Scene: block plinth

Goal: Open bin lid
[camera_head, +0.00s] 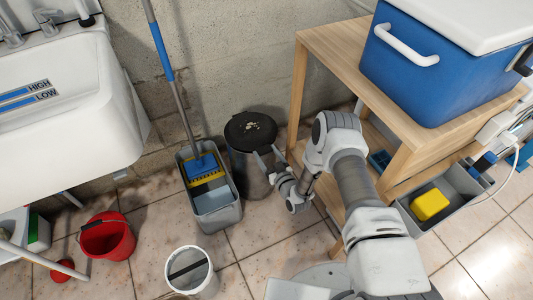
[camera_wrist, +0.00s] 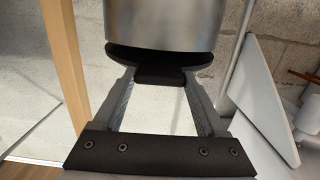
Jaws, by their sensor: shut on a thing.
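The bin (camera_head: 247,172) is a grey metal cylinder on the floor by the wall, left of the wooden table. Its round black lid (camera_head: 250,132) lies flat over the top, with small pale specks on it. My gripper (camera_head: 268,160) reaches the lid's front right edge. The wrist view appears upside down: the metal bin (camera_wrist: 162,24) is at the top and the black lid edge (camera_wrist: 122,54) below it. There my gripper (camera_wrist: 160,76) has its two fingers on either side of the lid's black tab (camera_wrist: 160,76), shut on it.
A grey mop bucket (camera_head: 216,215) with a blue mop stands close left of the bin. A white bucket (camera_head: 192,272) and a red bucket (camera_head: 106,235) are nearer. The wooden table (camera_head: 330,45) with a blue cooler (camera_head: 430,75) stands right. A sink (camera_head: 70,100) is left.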

